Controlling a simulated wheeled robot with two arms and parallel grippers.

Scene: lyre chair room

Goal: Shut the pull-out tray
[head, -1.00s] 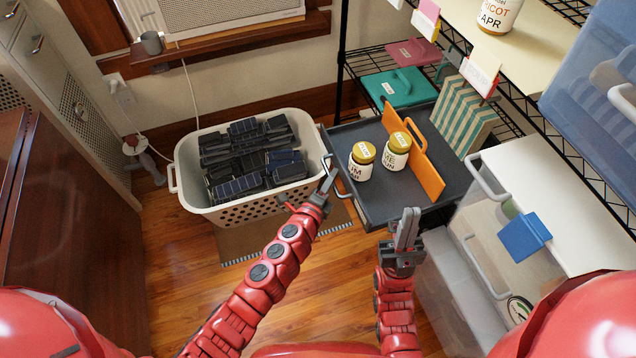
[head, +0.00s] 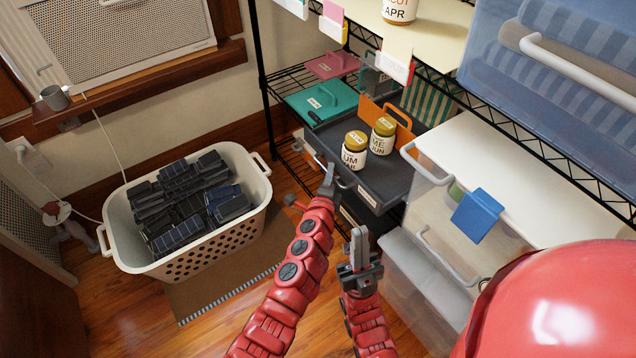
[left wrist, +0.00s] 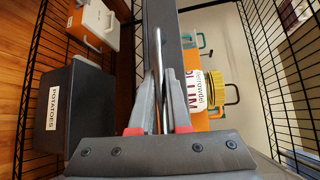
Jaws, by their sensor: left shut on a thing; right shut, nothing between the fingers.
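The pull-out tray (head: 395,178) is dark grey and sits in the wire shelf unit, with its front edge towards me. Two gold-lidded jars, a front jar (head: 354,152) and a rear jar (head: 382,137), stand upright on it by an orange divider (head: 402,112). My left gripper (head: 327,182) is at the tray's front. In the left wrist view its fingers (left wrist: 159,100) are shut on the thin metal tray handle (left wrist: 158,50). My right gripper (head: 359,242) is shut and empty, pointing up, lower and apart from the tray. The tray's rear is partly hidden by the shelf above.
A white laundry basket (head: 190,257) of dark panels stands left on the floor. Clear drawers with a blue tag (head: 477,215) stand right of the tray. A teal folder (head: 318,100) lies on the wire shelf behind. A dark box labelled potatoes (left wrist: 62,112) is below.

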